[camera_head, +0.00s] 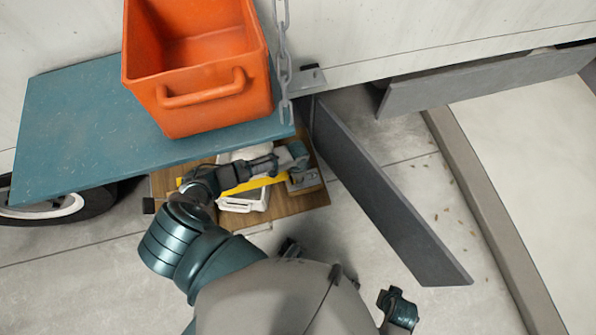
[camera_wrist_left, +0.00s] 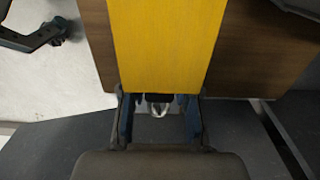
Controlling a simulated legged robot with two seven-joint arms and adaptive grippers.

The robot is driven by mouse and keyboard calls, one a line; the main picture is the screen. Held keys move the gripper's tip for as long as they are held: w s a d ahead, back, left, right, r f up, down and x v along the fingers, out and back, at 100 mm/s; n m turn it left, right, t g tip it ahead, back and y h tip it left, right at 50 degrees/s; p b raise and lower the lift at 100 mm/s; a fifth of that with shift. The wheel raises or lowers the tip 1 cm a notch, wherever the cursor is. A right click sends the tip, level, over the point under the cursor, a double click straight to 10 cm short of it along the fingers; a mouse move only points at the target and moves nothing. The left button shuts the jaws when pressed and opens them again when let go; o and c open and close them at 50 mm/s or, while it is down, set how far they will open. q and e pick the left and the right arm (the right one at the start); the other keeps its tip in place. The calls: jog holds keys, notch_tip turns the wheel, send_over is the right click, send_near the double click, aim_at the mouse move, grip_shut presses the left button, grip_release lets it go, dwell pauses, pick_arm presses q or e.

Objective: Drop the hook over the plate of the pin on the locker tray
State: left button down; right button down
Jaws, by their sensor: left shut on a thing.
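My left gripper (camera_head: 299,156) reaches in over the wooden tray (camera_head: 290,207). It is shut on a flat yellow bar, seen in the left wrist view (camera_wrist_left: 168,45) running up from between the fingers. In the head view the yellow bar (camera_head: 252,184) lies below the wrist, partly covered by it. I cannot make out a hook end on it. A small grey metal fitting (camera_head: 304,181), perhaps the pin's plate, is at the tray's right end beside the gripper; a pin on it is not clear. My right gripper (camera_head: 399,309) is low at the right, away from the tray; its fingers are unclear.
An orange crate (camera_head: 210,101) stands on a teal shelf (camera_head: 75,128) above the tray. A chain (camera_head: 283,55) hangs beside the crate. A grey panel (camera_head: 385,200) slants right of the tray. A white container (camera_head: 243,203) sits on the tray. Floor in front is clear.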

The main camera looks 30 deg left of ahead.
pick_arm(q)
jog(key=shift+d, duration=0.15)
jog(key=shift+f, duration=0.2)
dwell(0.3)
jog(key=c, duration=0.8)
grip_release()
jog(key=shift+o, duration=0.2)
notch_tip(320, 180, up, 12)
jog(key=shift+w+f, duration=0.1)
